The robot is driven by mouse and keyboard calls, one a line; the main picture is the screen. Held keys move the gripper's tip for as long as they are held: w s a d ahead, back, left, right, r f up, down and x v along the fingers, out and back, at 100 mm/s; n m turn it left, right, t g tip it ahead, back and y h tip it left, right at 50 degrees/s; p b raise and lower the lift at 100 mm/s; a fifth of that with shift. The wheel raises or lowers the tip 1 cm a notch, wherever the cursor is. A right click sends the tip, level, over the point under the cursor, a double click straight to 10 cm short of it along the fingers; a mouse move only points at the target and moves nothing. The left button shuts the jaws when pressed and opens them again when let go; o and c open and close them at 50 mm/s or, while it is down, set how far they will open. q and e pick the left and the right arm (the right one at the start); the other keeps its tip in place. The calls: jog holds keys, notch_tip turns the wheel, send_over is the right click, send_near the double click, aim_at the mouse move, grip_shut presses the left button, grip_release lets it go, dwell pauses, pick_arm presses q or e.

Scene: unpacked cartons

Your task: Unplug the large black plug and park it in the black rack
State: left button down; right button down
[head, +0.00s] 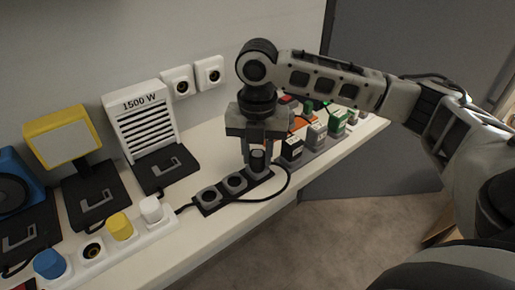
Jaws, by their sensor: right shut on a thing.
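My right gripper (257,148) points straight down and is shut on a large black plug (258,161). The plug is upright at the right end of a low black rack (222,208) with round holders. Whether it is seated there or just above cannot be told. Two other round holders in the rack, to the left, look empty. A black cable loops right from near the plug and back left along the rack's front. A white socket strip (152,236) at front left holds blue, yellow and white plugs; one socket between blue and yellow is empty. My left gripper is not in view.
A 1500 W heater (144,120), a yellow lamp (62,138) and a blue speaker (14,192) stand behind the strip. Several small plugs, including a green one (337,121), stand right of the gripper. Wall sockets (178,82) are behind. The counter's front edge is close.

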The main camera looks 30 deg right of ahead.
aim_at(257, 153)
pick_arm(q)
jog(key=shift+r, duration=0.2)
pick_arm(e)
jog(key=shift+f, duration=0.3)
dwell(0.4)
jog(key=c, duration=1)
grip_release()
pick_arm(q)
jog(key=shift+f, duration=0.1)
pick_arm(e)
jog(key=shift+r, duration=0.45)
pick_arm(q)
jog(key=p, duration=0.2)
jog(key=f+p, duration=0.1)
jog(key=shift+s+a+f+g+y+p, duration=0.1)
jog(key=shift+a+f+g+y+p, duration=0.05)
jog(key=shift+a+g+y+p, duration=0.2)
pick_arm(e)
notch_tip(257, 153, up, 15)
